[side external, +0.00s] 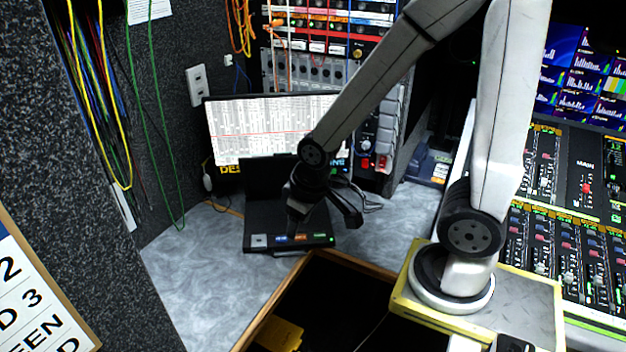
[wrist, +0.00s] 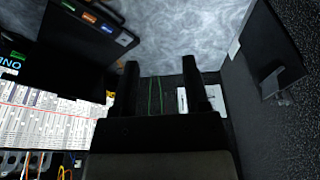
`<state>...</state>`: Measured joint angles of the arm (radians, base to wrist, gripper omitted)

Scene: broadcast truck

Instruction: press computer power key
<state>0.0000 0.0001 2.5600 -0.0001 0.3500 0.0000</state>
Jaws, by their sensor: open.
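The computer is a black, low, laptop-like unit (side external: 262,222) on the grey counter. Its front edge carries a row of marks: a pale grey square (side external: 260,241), then blue, orange and green labels. In the wrist view the unit (wrist: 80,40) is at upper left, with the pale square (wrist: 123,39) at its near corner. I cannot tell which mark is the power key. My gripper (side external: 323,212) is open and empty over the unit in the side view, covering part of it. In the wrist view my gripper (wrist: 160,80) points past the unit, apart from the pale square.
A lit monitor (side external: 270,125) stands behind the unit, below a cabled rack (side external: 325,40). A grey speckled wall (side external: 170,120) with hanging cables is at left. A wood-edged open drawer (side external: 275,305) lies in front. The counter (side external: 195,280) is clear at left.

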